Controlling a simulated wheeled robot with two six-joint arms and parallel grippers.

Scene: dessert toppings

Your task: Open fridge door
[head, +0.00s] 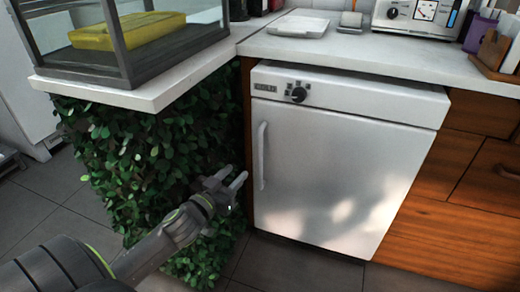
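A vertical white handle (262,156) runs along the door's left side. My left gripper (240,181) is just left of the handle's lower end, its fingers pointing right and up towards the door. The two fingers are apart with nothing visible between them. Whether a finger touches the handle is not clear. My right gripper is not in view.
A leafy green panel (125,160) stands left of the fridge, behind my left arm, beneath a counter with a glass case (110,45). A counter (340,50) overhangs the fridge. Wooden drawers (480,150) adjoin on the right. Dark tiled floor (300,265) lies in front.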

